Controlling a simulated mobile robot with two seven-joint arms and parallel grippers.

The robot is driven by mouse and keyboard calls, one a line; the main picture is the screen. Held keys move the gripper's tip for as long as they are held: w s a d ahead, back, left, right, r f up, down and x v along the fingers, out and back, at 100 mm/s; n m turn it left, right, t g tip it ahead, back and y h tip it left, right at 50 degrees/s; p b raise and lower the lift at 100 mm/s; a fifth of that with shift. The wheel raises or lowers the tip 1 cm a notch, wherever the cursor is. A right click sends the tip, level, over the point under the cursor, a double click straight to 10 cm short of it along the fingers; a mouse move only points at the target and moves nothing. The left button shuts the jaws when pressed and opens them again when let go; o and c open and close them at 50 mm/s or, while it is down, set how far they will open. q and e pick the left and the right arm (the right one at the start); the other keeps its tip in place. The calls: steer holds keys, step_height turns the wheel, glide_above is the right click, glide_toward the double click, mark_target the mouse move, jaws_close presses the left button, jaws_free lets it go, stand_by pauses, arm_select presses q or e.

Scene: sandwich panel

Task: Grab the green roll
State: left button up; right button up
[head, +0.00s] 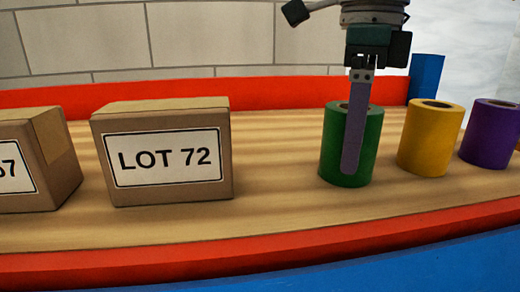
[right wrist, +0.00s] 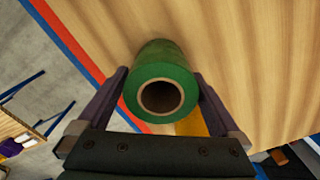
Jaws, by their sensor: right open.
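The green roll (head: 372,150) stands upright on the wooden shelf, with a hollow core in its top. My right gripper (head: 352,150) reaches down over it from above. One finger hangs in front of the roll's near side in the head view, and the other finger is hidden there. In the right wrist view the green roll (right wrist: 150,60) lies between the two spread fingers of my right gripper (right wrist: 162,75), with its open core facing the camera. The gripper is open, and a small gap shows beside the roll. My left gripper is not in view.
A yellow roll (head: 430,140) stands close to the right of the green one, with a purple roll (head: 491,135) beyond it. A LOT 72 box (head: 220,160) and another box (head: 55,150) stand left. Bare shelf (head: 275,160) lies between box and green roll.

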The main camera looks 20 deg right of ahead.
step_height(320, 180, down, 3)
steer(key=shift+r+b, duration=0.2)
steer(key=shift+b, duration=0.3)
steer(key=shift+r, duration=0.1)
steer(key=c, duration=1.3)
